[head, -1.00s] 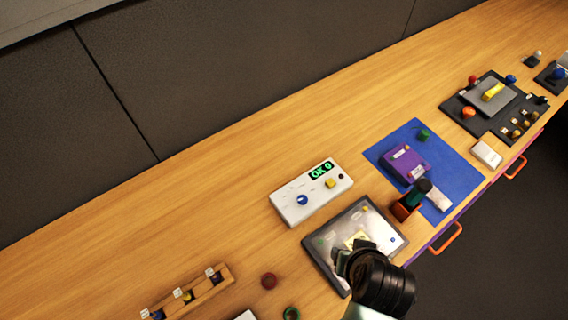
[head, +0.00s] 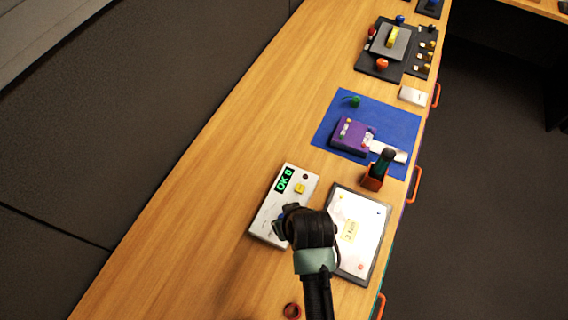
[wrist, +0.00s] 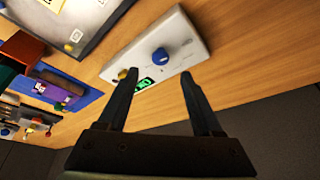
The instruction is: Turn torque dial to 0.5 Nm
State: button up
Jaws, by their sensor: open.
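The torque dial is a blue knob (wrist: 160,56) on a white box (wrist: 183,42), with a display in green digits (wrist: 144,85) and a yellow button (wrist: 122,74). In the head view the white box (head: 267,228) reads "OK 0" on its display (head: 285,180), and the dial is hidden behind my gripper (head: 282,222). In the wrist view my gripper (wrist: 158,77) is open and empty. Its two fingers point toward the box, with the dial beyond and between the tips, apparently apart from them. The dial's setting is too small to read.
A dark-framed panel (head: 371,262) with a yellow note lies right of the box. A blue mat (head: 400,124) with a purple block (head: 352,136) and a dark-handled tool (head: 376,172) are further back. Bare wood lies left of the box.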

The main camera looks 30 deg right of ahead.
jog(key=x, duration=0.6)
jog(key=shift+w+f, duration=0.1)
jog(key=shift+f, duration=0.15)
grip_shut()
